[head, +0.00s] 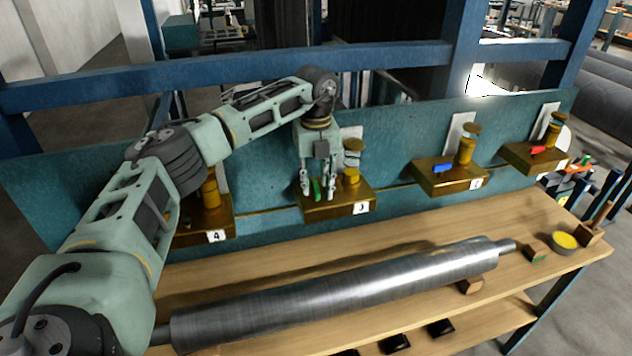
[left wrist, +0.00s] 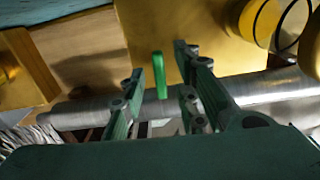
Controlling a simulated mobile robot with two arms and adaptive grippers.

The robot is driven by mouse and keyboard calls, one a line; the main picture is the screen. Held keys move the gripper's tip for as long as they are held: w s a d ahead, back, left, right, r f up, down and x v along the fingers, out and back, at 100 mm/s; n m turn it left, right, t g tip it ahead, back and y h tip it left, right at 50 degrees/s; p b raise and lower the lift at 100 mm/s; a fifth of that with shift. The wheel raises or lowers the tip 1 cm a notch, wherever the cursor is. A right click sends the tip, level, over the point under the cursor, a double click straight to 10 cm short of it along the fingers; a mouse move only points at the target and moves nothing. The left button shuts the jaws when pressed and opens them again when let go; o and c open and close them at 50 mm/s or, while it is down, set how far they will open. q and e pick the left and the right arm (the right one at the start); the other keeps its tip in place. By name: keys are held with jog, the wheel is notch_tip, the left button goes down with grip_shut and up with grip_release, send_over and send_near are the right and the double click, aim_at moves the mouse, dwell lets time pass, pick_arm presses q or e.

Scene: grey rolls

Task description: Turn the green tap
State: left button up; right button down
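The green tap handle (head: 317,190) sticks out from a brass block (head: 350,205) labelled 3 on the teal panel. My left gripper (head: 319,188) points down over this block, with one finger on each side of the handle. In the left wrist view the green handle (left wrist: 159,75) stands between the two spread fingers of my left gripper (left wrist: 160,70), with a gap on both sides. The gripper is open and does not hold the handle. My right gripper is not in view.
A blue-handled tap (head: 443,168) and a red-handled tap (head: 538,149) sit on brass blocks to the right. Block 4 (head: 205,225) is partly behind my left arm. A long metal roller (head: 330,295) lies on the wooden bench below. A yellow-filled bowl (head: 565,241) stands at the right end.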

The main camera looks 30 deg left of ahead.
aim_at(316, 186)
pick_arm(q)
notch_tip(316, 186, up, 12)
dwell(0.4)
dwell(0.5)
